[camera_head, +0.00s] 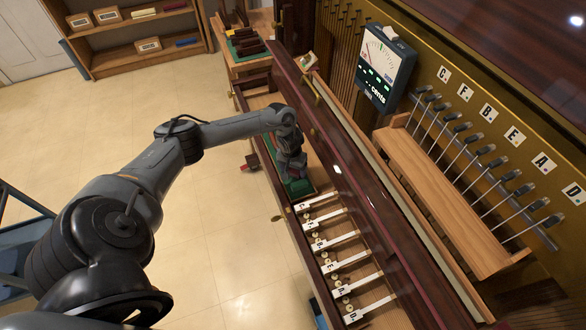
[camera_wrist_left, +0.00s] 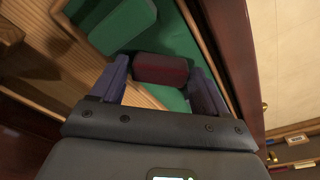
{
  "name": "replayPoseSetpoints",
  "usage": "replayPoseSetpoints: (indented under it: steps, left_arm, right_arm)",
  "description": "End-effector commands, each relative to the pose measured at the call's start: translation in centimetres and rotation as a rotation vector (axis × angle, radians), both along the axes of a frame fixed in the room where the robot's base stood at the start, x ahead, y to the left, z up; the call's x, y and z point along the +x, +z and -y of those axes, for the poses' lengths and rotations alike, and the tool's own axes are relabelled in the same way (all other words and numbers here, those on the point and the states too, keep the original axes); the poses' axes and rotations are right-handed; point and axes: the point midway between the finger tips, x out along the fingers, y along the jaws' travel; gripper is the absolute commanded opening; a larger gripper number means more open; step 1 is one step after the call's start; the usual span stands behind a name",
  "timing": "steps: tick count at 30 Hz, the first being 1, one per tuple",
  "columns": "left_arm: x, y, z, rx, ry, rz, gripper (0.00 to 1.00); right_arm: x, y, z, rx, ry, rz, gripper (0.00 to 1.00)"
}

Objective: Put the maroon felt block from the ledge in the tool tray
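The maroon felt block (camera_wrist_left: 160,70) is between the two fingertips of my left gripper (camera_wrist_left: 160,80) in the left wrist view. The fingers look close against its two sides, and I take the gripper as shut on it. Green felt lies below the block; its height above the felt is hard to tell. In the head view my left gripper (camera_head: 292,165) is over a green-lined strip (camera_head: 300,187) at the far end of the keys, which I take for the tool tray. The gripper mostly hides the block there. My right gripper is not in view.
White lettered keys (camera_head: 338,240) lie just nearer than the green strip. A dark wooden rail (camera_head: 345,165) runs close along its right. A small dark red thing (camera_head: 250,162) is at its left. A tuner (camera_head: 385,65) stands at the upper right.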

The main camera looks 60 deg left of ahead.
Motion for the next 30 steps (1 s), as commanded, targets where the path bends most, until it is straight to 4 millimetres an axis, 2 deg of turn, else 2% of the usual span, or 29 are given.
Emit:
replayPoseSetpoints:
  steps: [5,8,24,30]
  left_arm:
    - [0.0,0.2,0.0,0.001,0.0,0.001,0.75]
    - [0.0,1.0,0.0,0.001,0.0,0.001,0.75]
    - [-0.9,9.8,0.7,0.002,-0.002,0.0,0.75]
    - [-1.1,11.6,1.0,0.0,-0.008,0.002,0.75]
  right_arm:
    - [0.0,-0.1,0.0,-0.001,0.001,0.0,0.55]
    - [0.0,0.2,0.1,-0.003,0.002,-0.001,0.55]
    - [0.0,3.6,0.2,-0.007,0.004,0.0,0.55]
    - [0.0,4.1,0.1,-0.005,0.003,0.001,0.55]
